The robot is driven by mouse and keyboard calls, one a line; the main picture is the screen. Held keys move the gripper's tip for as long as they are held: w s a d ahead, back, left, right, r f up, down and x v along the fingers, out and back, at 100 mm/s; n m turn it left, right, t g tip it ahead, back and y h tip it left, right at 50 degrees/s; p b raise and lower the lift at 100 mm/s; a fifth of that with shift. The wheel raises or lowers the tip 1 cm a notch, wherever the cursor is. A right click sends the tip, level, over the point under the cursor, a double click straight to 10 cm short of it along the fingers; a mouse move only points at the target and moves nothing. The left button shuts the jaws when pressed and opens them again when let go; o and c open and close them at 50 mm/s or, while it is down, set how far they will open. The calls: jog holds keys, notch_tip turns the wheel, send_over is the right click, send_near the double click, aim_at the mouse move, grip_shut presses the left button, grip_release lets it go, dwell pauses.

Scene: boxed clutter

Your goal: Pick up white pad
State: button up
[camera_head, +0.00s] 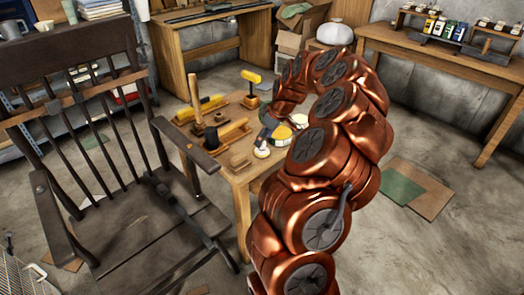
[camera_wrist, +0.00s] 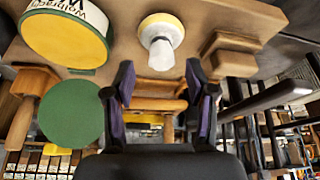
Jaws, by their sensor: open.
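A small round pad (camera_wrist: 161,30), white with a yellow rim, sits on the wooden table top in the wrist view, with a pale knob-like part on it. It appears just beyond and between my fingertips, and no contact shows. In the head view what looks like the same pad (camera_head: 262,152) lies near the table's front edge, just below my gripper (camera_head: 268,130). My gripper (camera_wrist: 160,82) is open in the wrist view, with its two dark fingers apart and nothing between them.
A yellow tin (camera_wrist: 62,38) and a green disc (camera_wrist: 70,113) are left of my gripper in the wrist view. A wooden block (camera_wrist: 230,45) is to the right. Yellow-handled tools (camera_head: 218,133) crowd the table's left side. A dark chair (camera_head: 100,150) stands close at left.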

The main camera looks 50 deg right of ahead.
aim_at(262, 147)
jog(key=x, duration=0.3)
grip_shut()
dwell(0.5)
